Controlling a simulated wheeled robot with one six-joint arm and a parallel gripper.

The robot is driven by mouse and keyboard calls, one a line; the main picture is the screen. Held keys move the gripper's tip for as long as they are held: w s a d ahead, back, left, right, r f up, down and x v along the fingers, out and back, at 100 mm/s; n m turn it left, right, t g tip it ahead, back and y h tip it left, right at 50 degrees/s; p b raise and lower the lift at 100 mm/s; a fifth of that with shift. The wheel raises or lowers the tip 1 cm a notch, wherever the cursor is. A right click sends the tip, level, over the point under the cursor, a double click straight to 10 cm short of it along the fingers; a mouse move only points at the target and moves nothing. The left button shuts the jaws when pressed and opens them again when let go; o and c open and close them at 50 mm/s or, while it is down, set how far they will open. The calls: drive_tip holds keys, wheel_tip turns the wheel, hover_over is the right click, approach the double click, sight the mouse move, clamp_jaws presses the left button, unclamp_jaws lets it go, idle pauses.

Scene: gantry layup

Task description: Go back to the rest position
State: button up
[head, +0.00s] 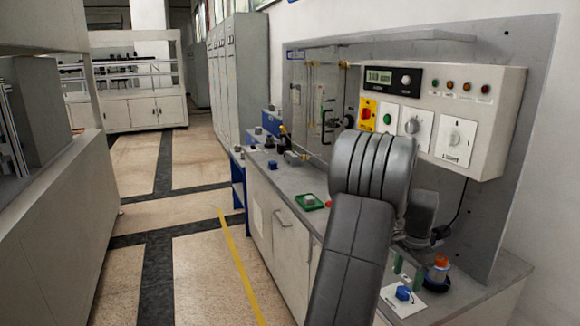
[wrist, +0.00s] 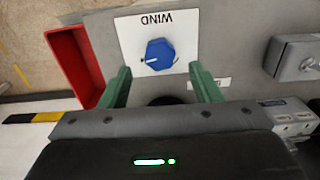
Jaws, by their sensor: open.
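My gripper (wrist: 161,84) shows in the wrist view as two green fingers, spread apart with nothing between their tips. A blue knob (wrist: 158,54) on a white plate (wrist: 184,22) marked WIND lies just beyond the fingertips, apart from them. In the head view my gripper (head: 407,271) hangs over the bench just above the same blue knob (head: 403,293), partly hidden behind my grey arm.
A red tray (wrist: 72,62) lies left of the plate and a grey metal box (wrist: 296,60) right of it. A white control box (head: 455,140) with knobs and buttons stands behind my arm. An orange-topped item (head: 438,268) is nearby. Floor to the left is open.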

sight(404, 291)
wheel_tip(404, 291, up, 9)
wheel_tip(404, 291, down, 14)
drive_tip(key=shift+s+r, duration=0.1)
drive_tip(key=shift+r+n, duration=0.1)
drive_tip(key=shift+n, duration=1.1)
drive_tip(key=n, duration=0.5)
drive_tip(key=shift+b, duration=0.4)
drive_tip(key=n, duration=0.4)
drive_tip(key=shift+b, duration=0.35)
drive_tip(key=n+b, duration=0.1)
drive_tip(key=n, duration=0.3)
drive_tip(key=shift+r+n, duration=0.3)
drive_tip(key=shift+r, duration=0.8)
